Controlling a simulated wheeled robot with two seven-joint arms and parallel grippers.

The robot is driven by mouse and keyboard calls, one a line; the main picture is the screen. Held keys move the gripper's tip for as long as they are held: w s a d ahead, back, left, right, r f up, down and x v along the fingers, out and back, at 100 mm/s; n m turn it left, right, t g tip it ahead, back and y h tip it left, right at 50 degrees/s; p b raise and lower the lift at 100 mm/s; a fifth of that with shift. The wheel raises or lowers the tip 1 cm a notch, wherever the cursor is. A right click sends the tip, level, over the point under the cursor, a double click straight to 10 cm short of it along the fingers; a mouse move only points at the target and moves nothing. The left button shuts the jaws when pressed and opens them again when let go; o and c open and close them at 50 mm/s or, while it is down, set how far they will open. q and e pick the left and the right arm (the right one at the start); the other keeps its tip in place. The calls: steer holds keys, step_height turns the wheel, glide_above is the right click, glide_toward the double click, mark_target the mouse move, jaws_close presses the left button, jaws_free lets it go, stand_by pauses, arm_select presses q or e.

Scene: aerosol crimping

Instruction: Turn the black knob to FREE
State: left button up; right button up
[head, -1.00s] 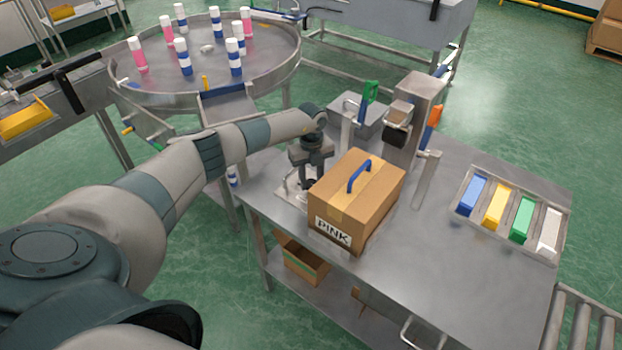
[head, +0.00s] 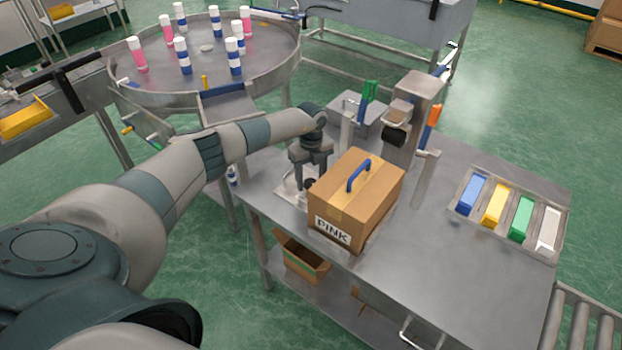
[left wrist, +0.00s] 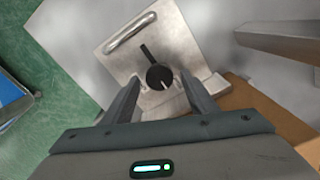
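The black knob (left wrist: 159,77) is round with a pale pointer line. It sits on a light metal plate (left wrist: 125,62) with a bar handle, beside a dark slot or bar. No FREE lettering can be read. My left gripper (head: 310,172) points down over this plate at the near left part of the bench, just left of the carton. In the left wrist view its two fingers stand apart on either side of the knob, with gaps visible, so it is open. In the head view the knob is mostly hidden under the gripper. My right gripper is not in view.
A carton marked PINK (head: 356,205) with a blue handle stands close to the gripper's right. Behind it are a metal post (head: 415,115) and green and orange levers. A tray (head: 459,206) of coloured blocks lies right. The bench front is clear.

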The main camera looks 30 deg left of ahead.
mark_target(311, 183)
arm_select(q)
step_height(311, 183, up, 17)
steer(key=b, duration=0.5)
steer(key=shift+r, duration=0.2)
steer(key=shift+s+f, duration=0.1)
stand_by(0.6)
